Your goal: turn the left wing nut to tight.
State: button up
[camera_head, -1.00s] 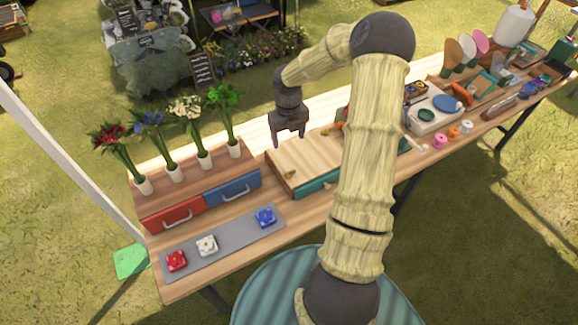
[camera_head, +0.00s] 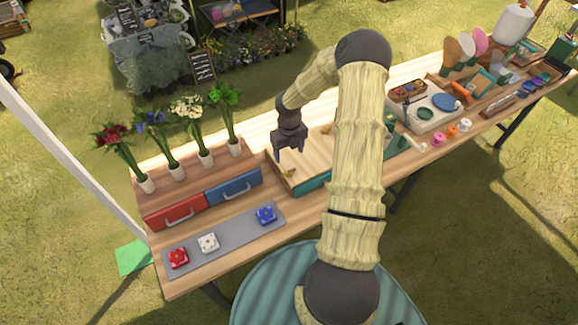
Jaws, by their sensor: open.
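A flower press with a pale wooden top board (camera_head: 308,160) and a teal lower edge stands mid-table, partly hidden behind my arm. A small brass wing nut (camera_head: 289,173) sits near the front left corner of the board. Another small brass-coloured piece (camera_head: 327,129) shows at the back of the board, perhaps a second wing nut. My gripper (camera_head: 290,154) points down, open and empty, above the left part of the board, behind the front left wing nut in the picture. It appears apart from the nut. The nut's exact angle is too small to tell.
Several flower vases (camera_head: 204,158) stand left, behind a red drawer (camera_head: 174,215) and a blue drawer (camera_head: 235,188). A grey mat (camera_head: 226,241) at front left holds red, white and blue pieces. Spools (camera_head: 452,131) and a white device (camera_head: 424,113) stand right.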

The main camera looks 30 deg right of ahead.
aim_at(289, 172)
notch_tip(289, 172, down, 10)
jog(key=shift+r+p, duration=0.25)
jog(key=shift+p, duration=0.9)
jog(key=c, duration=1)
